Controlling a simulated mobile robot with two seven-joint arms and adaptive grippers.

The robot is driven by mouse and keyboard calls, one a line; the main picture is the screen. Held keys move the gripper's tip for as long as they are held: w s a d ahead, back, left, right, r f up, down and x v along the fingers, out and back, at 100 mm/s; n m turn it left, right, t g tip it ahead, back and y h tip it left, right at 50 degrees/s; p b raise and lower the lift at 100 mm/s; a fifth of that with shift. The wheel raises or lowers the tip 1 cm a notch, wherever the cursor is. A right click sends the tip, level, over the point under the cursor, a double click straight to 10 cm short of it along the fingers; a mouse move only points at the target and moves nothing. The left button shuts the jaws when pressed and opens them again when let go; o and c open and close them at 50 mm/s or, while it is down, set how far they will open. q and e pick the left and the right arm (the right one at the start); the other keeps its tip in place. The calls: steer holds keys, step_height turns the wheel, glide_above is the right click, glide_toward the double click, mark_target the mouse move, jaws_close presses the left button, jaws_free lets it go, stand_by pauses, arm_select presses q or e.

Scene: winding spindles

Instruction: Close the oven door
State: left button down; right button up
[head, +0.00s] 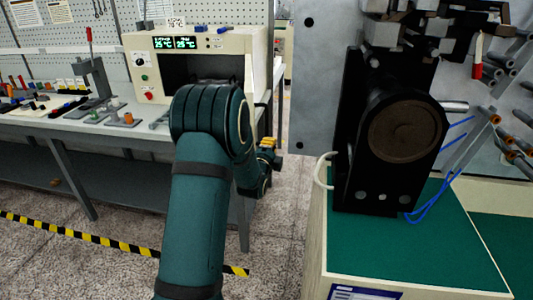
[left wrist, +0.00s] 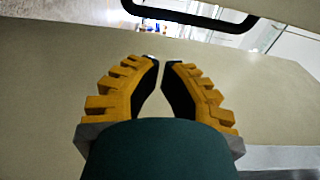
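The cream oven (head: 210,42) stands on the bench at the back left, with its dark opening (head: 205,70) uncovered. A narrow cream panel (head: 261,65) shows at its right edge; I cannot tell whether it is the door or the side wall. My left arm hides the lower front. My left gripper (head: 268,147) is low beside the oven's right edge. In the left wrist view its yellow fingers (left wrist: 160,62) are drawn together with a narrow gap and nothing between them. A cream panel (left wrist: 50,80) with a black handle (left wrist: 195,12) lies beyond the fingertips; contact cannot be told. My right gripper is out of view.
A black winding machine (head: 395,150) stands on a green-topped bench (head: 400,250) at the right. A grey panel (head: 315,80) rises beside it. A hand press (head: 95,85) and small parts lie on the left bench. Speckled floor is open between the benches.

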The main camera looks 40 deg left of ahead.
mark_target(266, 133)
arm_select(q)
steer(key=a, duration=0.4)
steer(key=shift+w+a, duration=0.25)
steer(key=shift+w, duration=0.1)
steer(key=shift+s, duration=0.1)
stand_by(0.3)
